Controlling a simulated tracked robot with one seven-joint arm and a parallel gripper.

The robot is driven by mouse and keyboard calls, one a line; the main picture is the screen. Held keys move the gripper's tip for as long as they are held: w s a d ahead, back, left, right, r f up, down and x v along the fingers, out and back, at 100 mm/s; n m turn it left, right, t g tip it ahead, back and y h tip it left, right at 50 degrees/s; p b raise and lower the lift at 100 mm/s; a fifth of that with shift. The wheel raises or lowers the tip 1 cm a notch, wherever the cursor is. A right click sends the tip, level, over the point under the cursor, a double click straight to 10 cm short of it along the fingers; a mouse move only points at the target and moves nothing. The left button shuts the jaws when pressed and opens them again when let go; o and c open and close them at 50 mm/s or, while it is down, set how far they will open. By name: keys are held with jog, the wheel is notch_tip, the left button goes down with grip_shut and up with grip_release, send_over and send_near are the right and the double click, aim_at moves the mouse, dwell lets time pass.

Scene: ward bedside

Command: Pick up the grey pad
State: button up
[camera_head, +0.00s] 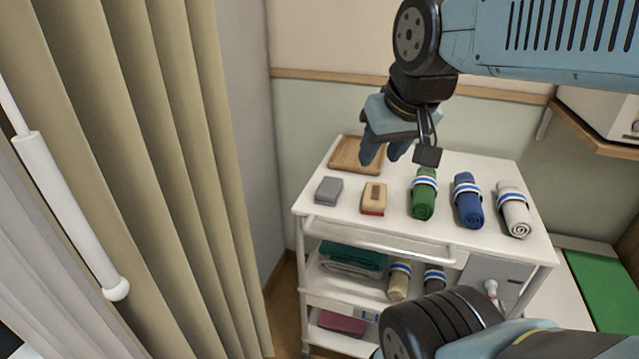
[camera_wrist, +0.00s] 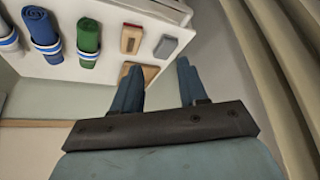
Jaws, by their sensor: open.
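The grey pad (camera_head: 329,190) is a small grey block lying flat on the top of the white cart (camera_head: 300,207), near its left edge. It also shows in the wrist view (camera_wrist: 166,46), beyond my fingertips and apart from them. My gripper (camera_head: 385,160) is open and empty, above the back of the cart top, to the right of and behind the grey pad. In the wrist view my two fingers (camera_wrist: 160,72) stand apart with nothing between them that they touch.
A tan block with a red base (camera_head: 374,198) lies right of the pad. A wooden tray (camera_head: 345,152) lies behind it. Rolled green (camera_head: 423,195), blue (camera_head: 468,202) and white (camera_head: 514,210) towels line the right side. A beige curtain (camera_head: 150,150) hangs at left. Lower shelves hold more cloths.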

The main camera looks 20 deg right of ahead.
jog(key=shift+o, duration=0.3)
jog(key=shift+d, duration=0.15)
jog(key=o, duration=0.3)
jog(key=shift+w+r, duration=0.1)
jog(key=shift+w, duration=0.35)
jog(key=o, duration=0.6)
jog(key=w+m+g, duration=0.1)
jog(key=w+m, duration=0.1)
jog(key=w, duration=0.4)
jog(key=shift+w+a+f+g, duration=0.25)
jog(key=shift+w+g, duration=0.05)
jog(key=shift+w, duration=0.05)
jog(key=shift+o, duration=0.2)
jog(key=w+f+m+g, duration=0.1)
jog(key=w, duration=0.5)
jog(key=shift+f+m, duration=0.3)
jog(key=shift+f, duration=0.1)
jog(key=m+g, duration=0.3)
send_over(330, 186)
notch_tip(330, 186, down, 9)
notch_tip(330, 186, down, 8)
jog(key=shift+a+f, duration=0.1)
jog(key=shift+f, duration=0.15)
jog(key=shift+w+f, duration=0.1)
jog(key=shift+f, duration=2.3)
